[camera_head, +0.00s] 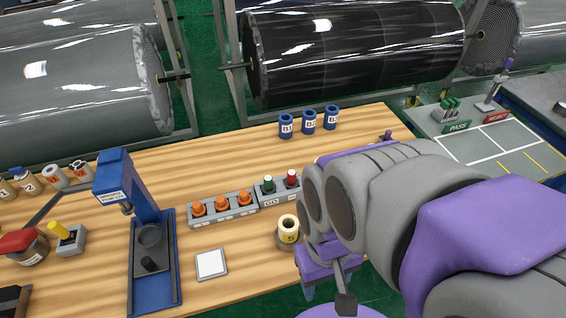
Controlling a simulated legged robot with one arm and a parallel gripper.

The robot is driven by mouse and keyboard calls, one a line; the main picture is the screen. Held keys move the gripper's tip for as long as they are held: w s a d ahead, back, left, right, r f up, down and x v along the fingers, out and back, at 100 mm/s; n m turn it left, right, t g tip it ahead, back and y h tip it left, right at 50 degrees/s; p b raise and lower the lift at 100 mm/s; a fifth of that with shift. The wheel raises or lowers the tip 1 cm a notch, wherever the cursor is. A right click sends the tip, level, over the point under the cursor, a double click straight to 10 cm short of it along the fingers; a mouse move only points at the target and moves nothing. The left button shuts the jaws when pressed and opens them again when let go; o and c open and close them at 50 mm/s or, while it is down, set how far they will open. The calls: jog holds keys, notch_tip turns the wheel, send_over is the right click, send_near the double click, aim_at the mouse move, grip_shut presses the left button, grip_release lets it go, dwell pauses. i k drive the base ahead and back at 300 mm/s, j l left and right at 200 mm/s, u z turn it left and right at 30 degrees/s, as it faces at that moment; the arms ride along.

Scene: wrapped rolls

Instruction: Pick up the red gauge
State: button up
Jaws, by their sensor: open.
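The red gauge (291,175) stands upright in a small grey block (279,192) marked GO, at the block's right end. A green gauge (268,183) stands to its left in the same block. My gripper (338,290) is at the lower middle, nearer than the block and to its right, past the table's edge in the picture. It is open, with one dark fingertip showing clearly. The gripper is apart from the red gauge, and nothing shows between its fingers. My arm covers the table to the right of the gauge.
A grey rack (224,212) of orange-topped pieces adjoins the block's left. A yellow-cream roll (288,228) stands in front of it. Blue cups (309,122) stand behind. A blue press (128,190) and white square (211,264) are left. Bare wood (215,160) lies behind the rack.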

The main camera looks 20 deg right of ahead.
aim_at(291, 182)
jog(key=j+z, duration=0.15)
jog(key=z, duration=0.25)
jog(key=j+z, duration=0.2)
jog(key=z, duration=0.15)
jog(key=j+z, duration=0.15)
jog(key=z, duration=0.25)
